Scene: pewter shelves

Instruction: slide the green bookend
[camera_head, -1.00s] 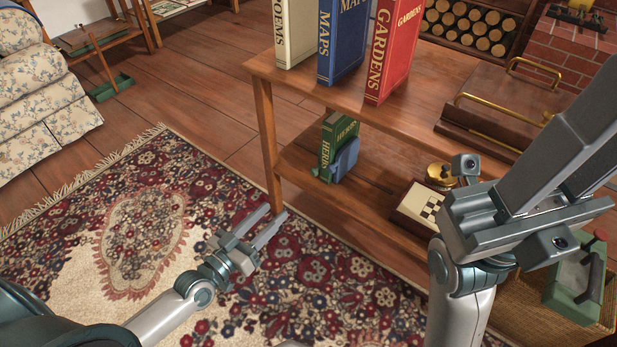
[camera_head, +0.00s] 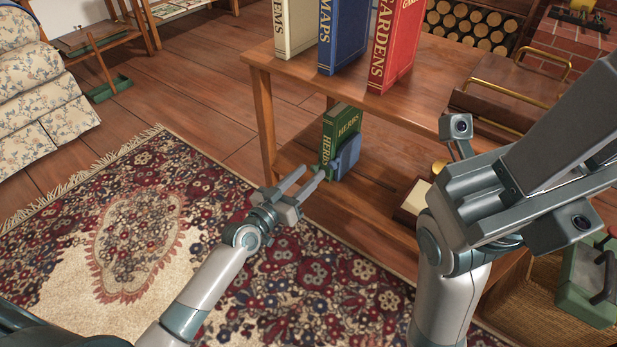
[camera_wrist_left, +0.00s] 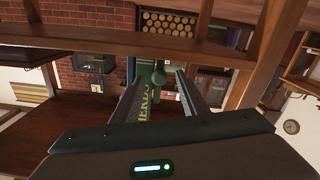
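A green book marked HERBS (camera_head: 342,127) stands on the lower shelf, with a small blue block-like piece (camera_head: 346,156) against its right side. In the left wrist view a dark green piece with a rounded top, seemingly the green bookend (camera_wrist_left: 158,76), shows beyond and between the fingers, by the HERBS lettering. In the head view I cannot clearly tell the bookend apart from the book. My left gripper (camera_head: 313,171) is open and empty, just in front of the lower shelf, its tips pointing at the book's foot. My right gripper (camera_head: 545,165) is raised at the right; its finger gap is unclear.
The upper board (camera_head: 400,97) carries three large books, POEMS, MAPS (camera_head: 343,35) and GARDENS, above my left gripper. A front leg (camera_head: 265,125) stands left of the book. A box with a pale top (camera_head: 412,198) lies farther right on the lower shelf. Patterned rug covers the floor.

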